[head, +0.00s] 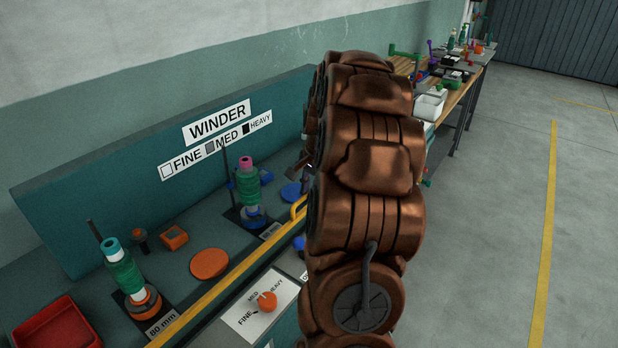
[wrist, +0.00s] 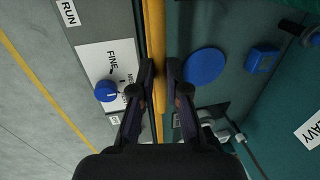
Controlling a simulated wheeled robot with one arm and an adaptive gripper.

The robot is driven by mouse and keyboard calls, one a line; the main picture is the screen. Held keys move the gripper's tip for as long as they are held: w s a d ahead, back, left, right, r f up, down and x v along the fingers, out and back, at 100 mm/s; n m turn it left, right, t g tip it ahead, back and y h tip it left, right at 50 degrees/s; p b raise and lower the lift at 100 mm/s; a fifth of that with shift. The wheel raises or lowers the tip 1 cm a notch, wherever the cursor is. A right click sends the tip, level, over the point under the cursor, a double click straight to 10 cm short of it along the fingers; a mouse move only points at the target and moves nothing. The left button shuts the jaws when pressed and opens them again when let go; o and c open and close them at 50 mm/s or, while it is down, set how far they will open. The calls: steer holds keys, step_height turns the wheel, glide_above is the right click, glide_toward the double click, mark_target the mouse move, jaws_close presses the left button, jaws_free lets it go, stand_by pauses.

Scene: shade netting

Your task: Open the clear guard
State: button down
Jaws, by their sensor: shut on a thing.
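A yellow bar (head: 215,291) runs along the front edge of the winder bench in the head view. It also crosses the wrist view (wrist: 154,22) from top to bottom. I cannot make out the clear panel of the guard itself. My gripper (wrist: 160,70) has one finger on each side of the yellow bar and is shut on it. In the head view my arm hides most of the gripper and the bar's far part.
Below the bar sit selector panels, one with an orange knob (head: 267,302), another with a blue knob (wrist: 107,91). Behind it are an orange disc (head: 209,263), a blue disc (wrist: 205,66) and green spools (head: 125,272). A red tray (head: 58,325) lies left. Floor at right is clear.

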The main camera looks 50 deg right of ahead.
steer(key=shift+f, duration=1.35)
steer(key=c, duration=1.2)
jaws_free()
steer(key=shift+r, duration=0.1)
steer(key=r, duration=0.4)
steer(key=s+r, duration=0.1)
steer(key=r, duration=0.2)
steer(key=s+r, duration=0.1)
steer(key=r, duration=0.3)
steer(key=shift+s+d+r, duration=0.1)
steer(key=shift+s+r, duration=0.05)
steer(key=shift+r, duration=0.2)
